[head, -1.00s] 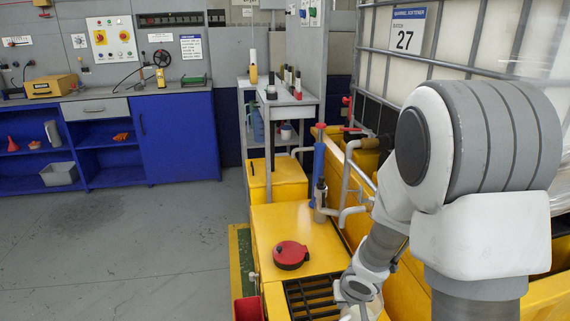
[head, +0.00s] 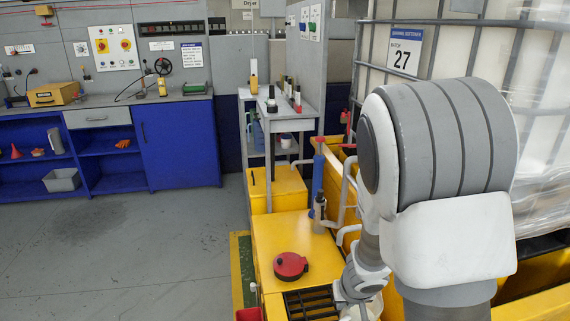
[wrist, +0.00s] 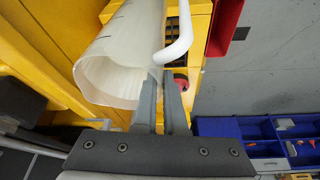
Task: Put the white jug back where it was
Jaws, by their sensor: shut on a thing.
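The white jug (wrist: 120,65) is a translucent white vessel with a curved white handle (wrist: 182,35). It fills the upper left of the wrist view, with its open rim toward the camera. My gripper (wrist: 164,82) is shut on the handle, its two grey fingers close together at the handle's end. In the head view my arm hides the gripper and most of the area around it. A small whitish patch at the bottom edge there may be the jug, but I cannot tell.
A yellow cabinet top (head: 285,235) holds a red round lid (head: 290,266) and, beside it, a black grating (head: 312,304). A red bin (head: 248,314) stands at its front. Pipes and a dark bottle (head: 319,208) stand behind. The grey floor (head: 150,255) at left is clear.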

